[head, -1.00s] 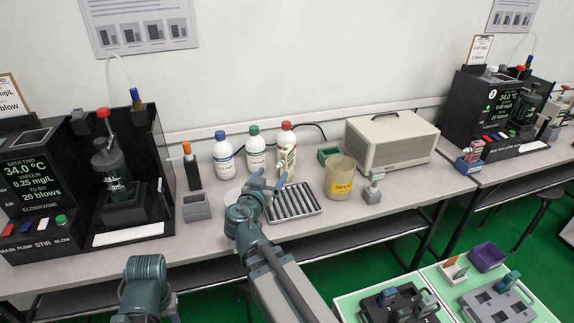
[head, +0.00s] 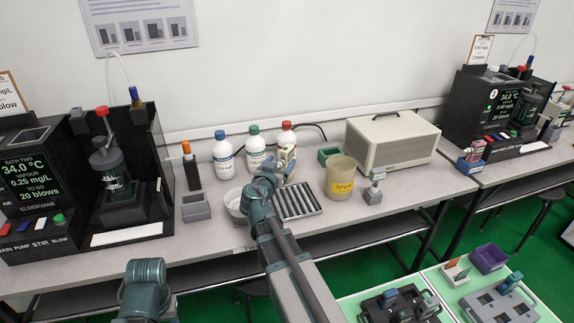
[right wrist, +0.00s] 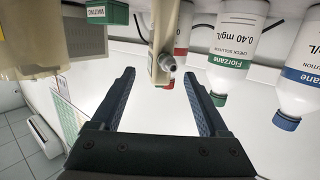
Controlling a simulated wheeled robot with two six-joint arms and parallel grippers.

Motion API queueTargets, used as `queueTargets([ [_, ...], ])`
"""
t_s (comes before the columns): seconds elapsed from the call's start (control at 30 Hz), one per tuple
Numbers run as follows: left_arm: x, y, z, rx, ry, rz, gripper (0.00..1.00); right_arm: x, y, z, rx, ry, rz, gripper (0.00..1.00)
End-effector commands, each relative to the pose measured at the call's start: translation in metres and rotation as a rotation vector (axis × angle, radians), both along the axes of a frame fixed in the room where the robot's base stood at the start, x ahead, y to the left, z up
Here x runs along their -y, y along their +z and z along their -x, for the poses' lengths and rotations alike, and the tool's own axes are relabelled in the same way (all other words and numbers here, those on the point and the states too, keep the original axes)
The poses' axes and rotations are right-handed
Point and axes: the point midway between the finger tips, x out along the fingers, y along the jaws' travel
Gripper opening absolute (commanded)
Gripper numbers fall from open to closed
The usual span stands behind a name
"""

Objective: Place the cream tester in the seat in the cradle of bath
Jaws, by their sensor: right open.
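The cream tester (head: 287,157) stands upright on the bench in front of the red-capped bottle. In the right wrist view the cream tester (right wrist: 161,30) appears inverted, with a grey tip, between the lines of my open fingers. My right gripper (head: 274,168) is open and close to the tester; in the wrist view the gripper (right wrist: 160,75) has a gap on both sides of it. Bath two (head: 28,180) stands at the left, with a black stand (head: 155,190) beside its screen. I cannot tell for sure which part is the seat.
Several capped bottles (head: 223,155) stand behind. A ribbed tray (head: 300,202), beige pot (head: 340,178), small green box (head: 328,154) and cream cabinet (head: 392,143) lie to the right. A grey block holder (head: 195,207) and white bowl (head: 235,203) are left of my right arm.

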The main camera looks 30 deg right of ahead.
Motion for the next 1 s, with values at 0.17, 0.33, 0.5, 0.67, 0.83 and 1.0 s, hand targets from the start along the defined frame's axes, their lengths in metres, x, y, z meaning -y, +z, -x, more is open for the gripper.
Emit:
queueTargets([
  [0.17,0.0,-0.004,0.0,0.0,0.0,0.0,0.5,0.013,-0.004,-0.011,0.0,-0.001,0.0,0.78],
  [0.33,0.0,-0.008,0.0,0.0,0.0,0.0,0.5,0.032,-0.008,-0.029,-0.001,-0.002,0.001,0.78],
  [0.5,0.0,-0.009,0.0,0.0,0.0,0.0,0.5,0.039,-0.008,-0.034,-0.001,0.0,0.001,0.78],
  [0.67,0.0,-0.008,0.0,0.0,0.0,0.0,0.5,0.038,-0.008,-0.033,-0.001,0.0,0.001,0.74],
  [0.83,0.0,-0.008,0.0,0.0,0.0,0.0,0.5,0.038,-0.008,-0.033,-0.001,0.0,0.001,0.44],
  [1.0,0.0,-0.008,0.0,0.0,0.0,0.0,0.5,0.038,-0.008,-0.033,0.0,0.0,0.0,0.13],
])
